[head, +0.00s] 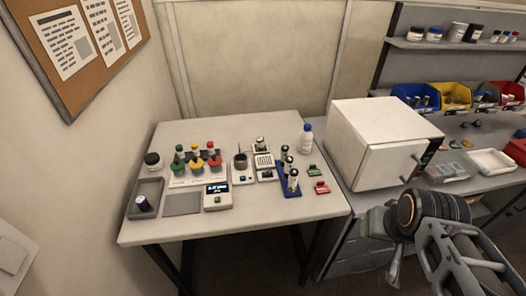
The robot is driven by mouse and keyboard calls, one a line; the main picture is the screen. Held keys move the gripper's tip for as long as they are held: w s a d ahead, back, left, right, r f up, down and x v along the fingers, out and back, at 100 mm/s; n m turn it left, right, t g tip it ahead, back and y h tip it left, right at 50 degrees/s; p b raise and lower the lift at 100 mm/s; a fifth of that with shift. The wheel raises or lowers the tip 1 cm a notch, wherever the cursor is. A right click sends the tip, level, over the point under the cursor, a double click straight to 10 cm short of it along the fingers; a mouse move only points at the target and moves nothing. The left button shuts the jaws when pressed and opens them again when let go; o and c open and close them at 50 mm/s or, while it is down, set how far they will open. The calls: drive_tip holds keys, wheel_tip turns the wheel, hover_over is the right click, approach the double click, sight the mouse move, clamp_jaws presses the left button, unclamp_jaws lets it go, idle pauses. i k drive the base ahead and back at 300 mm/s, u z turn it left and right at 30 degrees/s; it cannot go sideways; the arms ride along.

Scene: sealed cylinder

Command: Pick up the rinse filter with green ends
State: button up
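I cannot pick out the rinse filter with green ends for certain; things are small at this distance. A small white item with green on it (261,142) sits at the back middle of the white table (270,222). A small green piece (314,170) lies near the table's right edge, and another small green thing (455,144) lies on the right bench. My gripper (468,262) is at the lower right, well away from the white table, in front of the bench. It is partly cut off by the frame, and its fingertips are not clear. I see nothing held.
A blue rack (291,188) holds dark-capped vials. Bottles with green, yellow and red tops stand on a white stand (196,181). A display device (217,197), a grey tray (146,199) and a white bottle (306,138) share the table. A white oven (378,143) stands on the right bench.

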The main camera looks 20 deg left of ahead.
sight(260, 140)
drive_tip(key=z, duration=0.05)
drive_tip(key=k, duration=0.25)
drive_tip(key=u, duration=0.9)
drive_tip(key=i, duration=1)
drive_tip(key=u, duration=0.1)
drive_tip(key=k, duration=0.9)
drive_tip(key=z, duration=1.05)
drive_tip(key=i, duration=0.65)
drive_tip(key=u, duration=2.7)
drive_tip(key=i, duration=0.5)
drive_tip(key=u, duration=0.05)
